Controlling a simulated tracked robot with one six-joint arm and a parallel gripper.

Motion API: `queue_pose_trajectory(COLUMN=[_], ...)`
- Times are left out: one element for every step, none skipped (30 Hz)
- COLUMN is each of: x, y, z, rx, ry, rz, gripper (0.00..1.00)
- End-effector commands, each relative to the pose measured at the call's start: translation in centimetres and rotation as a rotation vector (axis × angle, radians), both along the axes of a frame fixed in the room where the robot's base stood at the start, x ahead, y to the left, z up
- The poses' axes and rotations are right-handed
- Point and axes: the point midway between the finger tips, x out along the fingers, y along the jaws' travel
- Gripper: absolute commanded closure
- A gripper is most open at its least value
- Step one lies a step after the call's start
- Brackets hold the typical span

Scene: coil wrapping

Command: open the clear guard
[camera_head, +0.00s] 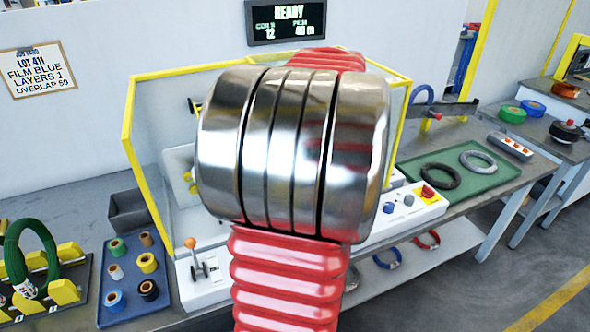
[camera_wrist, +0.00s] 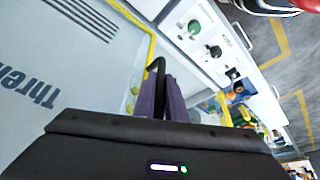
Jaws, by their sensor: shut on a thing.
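The clear guard (camera_head: 170,71) is a see-through cover with a yellow frame over the wrapping machine on the bench. My arm hides much of its front in the head view, so how far it is open cannot be told there. In the wrist view, a yellow edge of the guard (camera_wrist: 151,48) runs beside a black bent handle (camera_wrist: 157,66). My gripper (camera_wrist: 166,92), with purple fingers, is shut on this handle. The gripper is hidden behind my arm in the head view.
A white control panel (camera_head: 405,222) with a red button is right of my arm. An orange-tipped lever (camera_head: 191,244) stands at front left. A blue tray (camera_head: 118,313) of tape rolls lies left, and a green mat (camera_head: 490,183) with two coils right.

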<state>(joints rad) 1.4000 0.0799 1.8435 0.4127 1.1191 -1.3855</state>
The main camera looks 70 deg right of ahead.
Motion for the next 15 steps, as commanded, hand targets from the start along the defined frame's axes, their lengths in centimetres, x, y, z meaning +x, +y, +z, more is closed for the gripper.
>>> queue_pose_trajectory(x=[0.11, 0.14, 0.18, 0.21, 0.24, 0.28, 0.3, 0.32, 0.35, 0.37, 0.38, 0.4, 0.41, 0.42, 0.43], y=[-0.12, -0.14, -0.14, -0.14, -0.14, -0.12, -0.11, -0.1, -0.09, -0.09, -0.08, -0.07, -0.06, -0.06, -0.05], z=[0.03, 0.03, 0.04, 0.04, 0.04, 0.05, 0.05, 0.05, 0.05, 0.06, 0.05, 0.06, 0.06, 0.07, 0.06], rx=[-0.002, -0.003, -0.002, -0.003, -0.003, -0.002, -0.002, -0.002, -0.003, -0.003, -0.003, -0.003, -0.003, -0.003, -0.002], ry=[-0.001, -0.002, -0.002, -0.002, -0.002, -0.002, -0.002, -0.002, -0.002, -0.002, -0.002, -0.003, -0.003, -0.003, -0.003], rz=[0.002, 0.003, 0.005, 0.006, 0.006, 0.008, 0.008, 0.008, 0.009, 0.009, 0.009, 0.009, 0.009, 0.009, 0.009], gripper=[1.0, 1.0, 1.0, 1.0, 1.0, 1.0, 1.0, 1.0, 1.0, 1.0, 1.0, 1.0, 0.88, 0.86, 0.83])
